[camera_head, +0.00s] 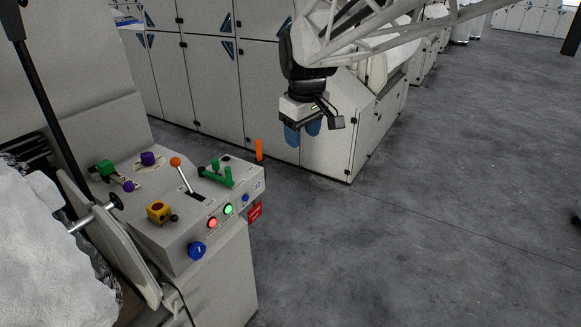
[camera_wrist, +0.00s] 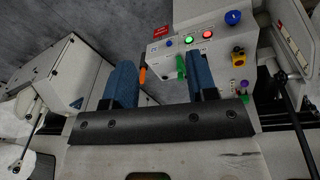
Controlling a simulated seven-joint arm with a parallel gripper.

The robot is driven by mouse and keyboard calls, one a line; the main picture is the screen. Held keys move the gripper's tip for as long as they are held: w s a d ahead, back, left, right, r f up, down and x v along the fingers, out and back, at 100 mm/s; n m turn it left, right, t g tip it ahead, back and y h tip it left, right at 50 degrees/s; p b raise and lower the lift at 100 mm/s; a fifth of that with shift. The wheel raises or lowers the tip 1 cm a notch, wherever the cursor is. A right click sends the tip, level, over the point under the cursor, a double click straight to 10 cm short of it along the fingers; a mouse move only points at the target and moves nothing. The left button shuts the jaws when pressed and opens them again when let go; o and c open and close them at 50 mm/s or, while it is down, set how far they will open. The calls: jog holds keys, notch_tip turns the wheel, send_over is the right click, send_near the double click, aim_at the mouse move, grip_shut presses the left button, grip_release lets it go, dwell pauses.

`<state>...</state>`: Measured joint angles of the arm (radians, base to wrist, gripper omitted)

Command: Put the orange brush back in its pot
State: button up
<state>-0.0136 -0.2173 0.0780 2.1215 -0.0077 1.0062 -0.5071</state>
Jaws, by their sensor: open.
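A slim orange upright piece (camera_head: 259,150), which looks like the brush, shows at the far right edge of the control console. It also shows in the wrist view (camera_wrist: 142,75), just right of the left finger. Its lower end is hard to make out, and I cannot tell whether it stands in anything. I cannot pick out a pot in either view. My gripper (camera_head: 302,131) hangs beyond the console, to the right of the orange piece and apart from it. Its blue fingers are spread with nothing between them, as the wrist view (camera_wrist: 163,75) shows.
The console (camera_head: 183,234) carries an orange-knobbed lever (camera_head: 184,175), green handles (camera_head: 216,175), a yellow switch (camera_head: 158,211), lit buttons and a blue knob (camera_head: 196,250). Pale machine cabinets (camera_head: 212,90) stand behind my gripper. The grey floor (camera_head: 430,220) at right is clear.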

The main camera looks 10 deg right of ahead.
jog(key=s+f+m, duration=0.3)
jog(key=s, duration=0.9)
jog(key=s+d+f+m, duration=0.1)
jog(key=s+f+m, duration=0.2)
jog(key=s, duration=1)
jog(key=shift+f+t, duration=0.4)
jog(key=shift+f, duration=0.4)
